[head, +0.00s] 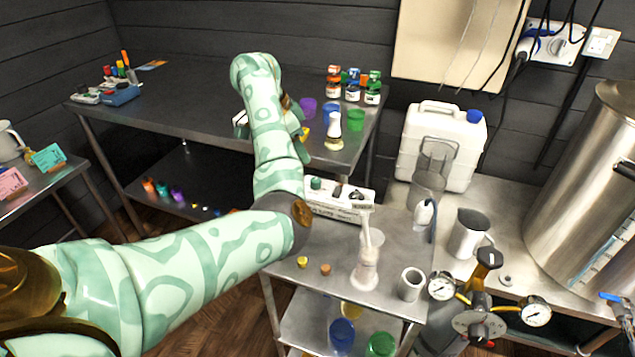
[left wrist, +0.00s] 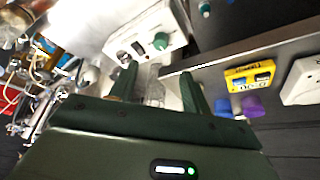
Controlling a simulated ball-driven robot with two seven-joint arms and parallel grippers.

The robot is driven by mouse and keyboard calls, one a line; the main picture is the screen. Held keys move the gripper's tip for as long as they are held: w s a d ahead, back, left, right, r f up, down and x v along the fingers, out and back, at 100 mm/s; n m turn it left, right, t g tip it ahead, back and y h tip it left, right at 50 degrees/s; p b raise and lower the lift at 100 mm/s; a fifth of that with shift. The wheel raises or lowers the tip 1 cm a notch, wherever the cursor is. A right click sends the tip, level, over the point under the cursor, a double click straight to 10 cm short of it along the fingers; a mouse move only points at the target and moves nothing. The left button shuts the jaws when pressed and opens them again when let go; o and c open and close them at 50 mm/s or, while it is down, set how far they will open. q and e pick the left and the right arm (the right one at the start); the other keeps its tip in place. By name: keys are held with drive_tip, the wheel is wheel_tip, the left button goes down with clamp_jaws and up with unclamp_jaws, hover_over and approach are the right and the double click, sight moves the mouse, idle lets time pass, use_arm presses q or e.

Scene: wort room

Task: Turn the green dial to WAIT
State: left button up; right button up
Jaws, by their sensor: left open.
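The green dial (head: 316,183) sits at the left end of a white control box (head: 338,205), which also carries dark knobs. The box lies on the metal trolley, just right of my left arm. In the left wrist view the green dial (left wrist: 161,41) shows on the white box (left wrist: 150,28), beyond the fingertips and not touched by them. My left gripper (left wrist: 157,80) is open, with its two dark green fingers apart and no part of the dial between them. In the head view my arm largely hides this gripper. The dial's markings are too small to read. My right gripper is not in view.
A clear flask (head: 365,268), a small white cup (head: 411,284) and small yellow and brown pieces stand on the trolley. The dark bench behind holds jars and coloured cups.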

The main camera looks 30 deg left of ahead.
sight(316, 180)
use_arm(q)
drive_tip(key=b+x, duration=0.5)
drive_tip(key=x, duration=0.6)
drive_tip(key=shift+s, duration=0.1)
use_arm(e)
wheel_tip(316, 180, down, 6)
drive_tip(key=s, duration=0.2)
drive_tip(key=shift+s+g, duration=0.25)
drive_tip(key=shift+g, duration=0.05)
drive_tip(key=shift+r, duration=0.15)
use_arm(q)
drive_tip(key=c, duration=1)
